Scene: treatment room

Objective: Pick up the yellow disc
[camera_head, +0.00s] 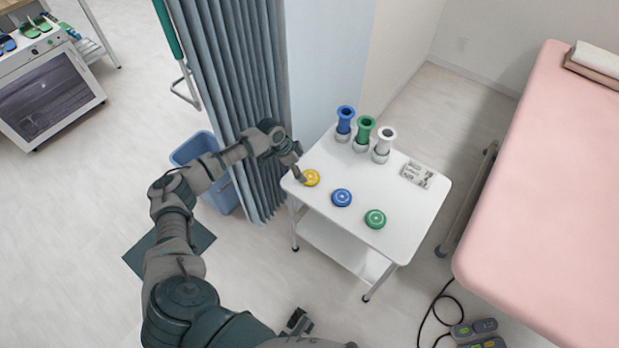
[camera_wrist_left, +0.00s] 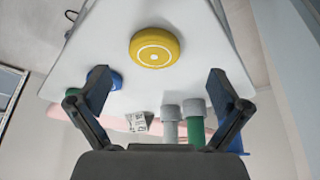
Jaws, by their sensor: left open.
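The yellow disc (camera_head: 311,178) lies flat near the left corner of the white table (camera_head: 330,240). In the left wrist view the yellow disc (camera_wrist_left: 154,47) shows a white ring on its face. My left gripper (camera_head: 300,174) is just beside the disc at the table's left corner. Its two fingers (camera_wrist_left: 159,80) are spread apart with nothing between them, and the disc appears beyond the fingertips. In the head view the fingers overlap closely with the disc's left side, so I cannot tell whether they touch it.
A blue disc (camera_head: 342,197) and a green disc (camera_head: 375,219) lie in a row to the right. Blue (camera_head: 345,120), green (camera_head: 364,131) and white (camera_head: 384,141) upright holders stand behind. A printed card (camera_head: 417,175) lies right. A curtain (camera_head: 235,90) hangs left; a pink bed (camera_head: 550,180) stands right.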

